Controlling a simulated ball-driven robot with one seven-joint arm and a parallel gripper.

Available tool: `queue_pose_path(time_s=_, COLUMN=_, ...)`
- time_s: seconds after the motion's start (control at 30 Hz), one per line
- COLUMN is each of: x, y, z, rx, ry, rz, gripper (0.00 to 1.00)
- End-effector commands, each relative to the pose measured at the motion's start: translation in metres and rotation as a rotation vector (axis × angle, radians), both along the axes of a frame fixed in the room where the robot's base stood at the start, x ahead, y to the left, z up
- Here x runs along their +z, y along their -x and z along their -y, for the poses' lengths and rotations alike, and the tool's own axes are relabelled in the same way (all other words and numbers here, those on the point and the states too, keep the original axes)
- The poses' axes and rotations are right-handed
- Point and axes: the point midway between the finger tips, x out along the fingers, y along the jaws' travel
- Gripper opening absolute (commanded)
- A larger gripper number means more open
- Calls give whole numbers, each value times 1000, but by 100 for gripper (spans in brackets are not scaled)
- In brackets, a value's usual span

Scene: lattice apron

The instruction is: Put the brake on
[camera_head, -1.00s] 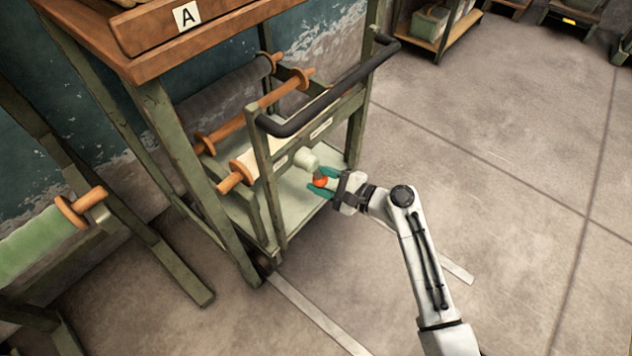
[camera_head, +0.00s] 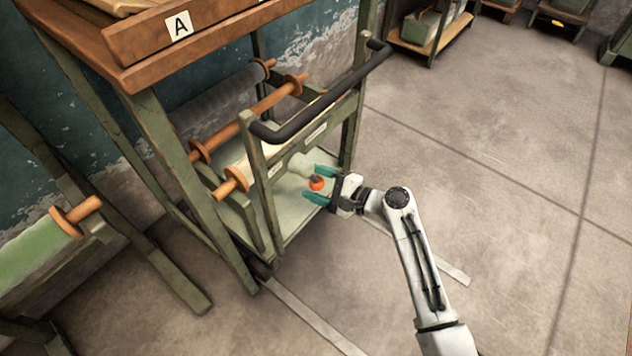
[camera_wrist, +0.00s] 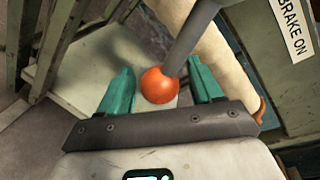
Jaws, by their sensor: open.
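The brake lever has an orange ball knob (camera_head: 316,183) on the side of the green cart (camera_head: 262,190). In the wrist view the knob (camera_wrist: 159,85) sits between my two teal fingers, with its grey shaft (camera_wrist: 190,40) running up and right. A white label (camera_wrist: 293,27) at the upper right reads "BRAKE ON"; the shaft is left of it. My gripper (camera_head: 319,184) is open, with a finger on either side of the knob and gaps visible beside it. The lever's pivot is hidden.
The cart carries rolls on orange-ended rods and a black push handle (camera_head: 320,100). A wooden bench (camera_head: 130,60) marked A stands behind at the left. A pale green roll (camera_head: 35,245) is at the far left. Open concrete floor (camera_head: 500,170) lies to the right.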

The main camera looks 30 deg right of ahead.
Motion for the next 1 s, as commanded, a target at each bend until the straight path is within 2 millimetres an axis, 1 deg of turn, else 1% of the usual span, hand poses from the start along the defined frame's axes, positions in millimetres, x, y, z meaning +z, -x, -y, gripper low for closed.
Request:
queue_pose_path(time_s=0.17, x=0, y=2, z=2, rx=-2, ry=0, rz=-1, gripper=65)
queue_pose_path(time_s=0.27, x=2, y=8, z=6, rx=-4, ry=-1, rz=-2, gripper=65)
queue_pose_path(time_s=0.37, x=5, y=22, z=12, rx=-4, ry=-1, rz=-2, gripper=65)
queue_pose_path(time_s=0.6, x=12, y=64, z=32, rx=-4, ry=-1, rz=-3, gripper=65)
queue_pose_path(time_s=0.7, x=13, y=78, z=38, rx=-3, ry=0, rz=-2, gripper=65)
queue_pose_path(time_s=0.83, x=15, y=90, z=44, rx=-1, ry=-1, rz=-1, gripper=65)
queue_pose_path(time_s=1.0, x=15, y=96, z=47, rx=-1, ry=0, rz=0, gripper=65)
